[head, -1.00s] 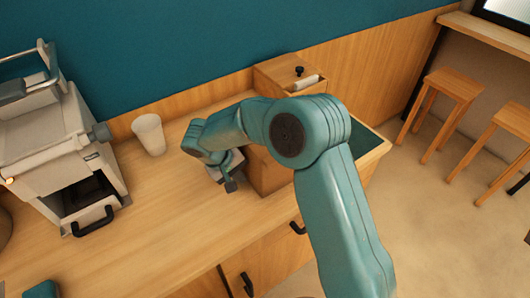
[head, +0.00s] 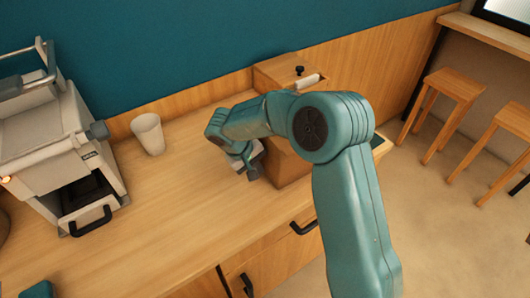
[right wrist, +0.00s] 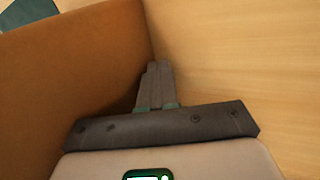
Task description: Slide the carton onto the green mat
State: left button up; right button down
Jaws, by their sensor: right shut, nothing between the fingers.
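The carton (head: 288,170) is a plain brown box standing on the wooden counter, partly hidden behind my right arm. The green mat (head: 380,145) shows only as a small dark green patch to the right of my arm; the rest is hidden. How much of the carton is over the mat I cannot tell. My right gripper (head: 254,172) is shut and empty at the carton's left side. In the right wrist view the closed fingers (right wrist: 155,75) lie along the carton's brown wall (right wrist: 70,65), with a dark green patch in the top left corner. My left gripper is not in view.
A white cup (head: 148,133) stands at the back of the counter. A grey-white machine (head: 60,150) with a black handle stands at the left. A wooden box (head: 280,70) with a black knob is behind my arm.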

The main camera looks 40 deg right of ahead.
jog(key=shift+s+d, duration=0.15)
jog(key=shift+d, duration=1.25)
jog(key=shift+s+d, duration=0.15)
jog(key=shift+d, duration=1.25)
jog(key=shift+s+d, duration=0.15)
jog(key=shift+d, duration=1.25)
jog(key=shift+s+d, duration=0.15)
jog(key=shift+d, duration=1.2)
jog(key=shift+s+d, duration=0.15)
jog(key=shift+d, duration=1.25)
jog(key=shift+s+d, duration=0.1)
jog(key=shift+d, duration=1.25)
jog(key=shift+s+d+p, duration=0.15)
jog(key=shift+d+p, duration=0.1)
jog(key=shift+d, duration=0.85)
jog(key=shift+s+d+p, duration=0.1)
jog(key=shift+d+p, duration=0.1)
jog(key=shift+d, duration=0.9)
jog(key=shift+w+a+f+b, duration=0.1)
jog(key=shift+a+b, duration=0.35)
jog(key=shift+a, duration=0.25)
jog(key=shift+w+a+b, duration=0.1)
jog(key=shift+a+b, duration=0.2)
jog(key=shift+a, duration=0.55)
notch_tip(320, 180, up, 10)
jog(key=p, duration=0.6)
